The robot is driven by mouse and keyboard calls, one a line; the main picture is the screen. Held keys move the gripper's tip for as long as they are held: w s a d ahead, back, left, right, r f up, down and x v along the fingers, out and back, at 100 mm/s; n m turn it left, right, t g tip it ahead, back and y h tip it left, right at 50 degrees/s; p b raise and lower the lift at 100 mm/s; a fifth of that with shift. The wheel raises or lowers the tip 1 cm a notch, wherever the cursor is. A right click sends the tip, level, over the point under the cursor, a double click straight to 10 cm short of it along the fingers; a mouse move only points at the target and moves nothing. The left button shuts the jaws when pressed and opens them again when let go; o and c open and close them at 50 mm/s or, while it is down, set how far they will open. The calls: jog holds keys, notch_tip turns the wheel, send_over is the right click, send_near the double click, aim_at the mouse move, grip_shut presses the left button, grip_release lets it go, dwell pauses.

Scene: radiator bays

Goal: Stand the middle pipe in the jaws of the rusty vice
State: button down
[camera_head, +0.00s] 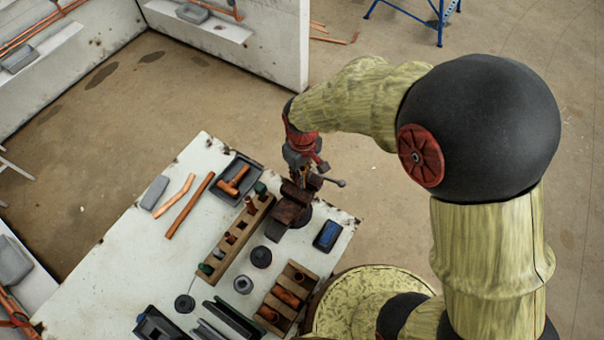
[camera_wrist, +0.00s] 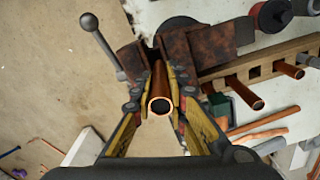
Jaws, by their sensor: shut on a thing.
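The rusty vice (camera_head: 288,210) is at the far right part of the white bench, with its bar handle sticking out to the right. In the wrist view its brown jaws (camera_wrist: 192,47) lie just beyond my fingertips. My gripper (camera_head: 302,170) is above the vice. In the wrist view my gripper (camera_wrist: 160,98) is shut on a copper pipe (camera_wrist: 159,78), its open end facing the camera. The pipe's far end runs down into the gap between the vice jaws. I cannot tell how deep it sits or whether the jaws touch it.
A wooden rack (camera_head: 226,249) with several holes and upright pipes stands left of the vice. A grey tray (camera_head: 238,170) holds a copper tee. A wooden block (camera_head: 290,292) with copper fittings and a blue box (camera_head: 327,235) are nearby. Loose pipes lie on the bench's left part.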

aim_at(302, 169)
jog(key=shift+f, duration=0.15)
jog(key=shift+f+b, duration=0.5)
jog(key=shift+f, duration=0.15)
jog(key=c, duration=1.7)
grip_release()
jog(key=shift+r, duration=0.1)
jog(key=shift+r+p, duration=2.7)
jog(key=shift+r, duration=0.85)
jog(key=shift+s, duration=0.1)
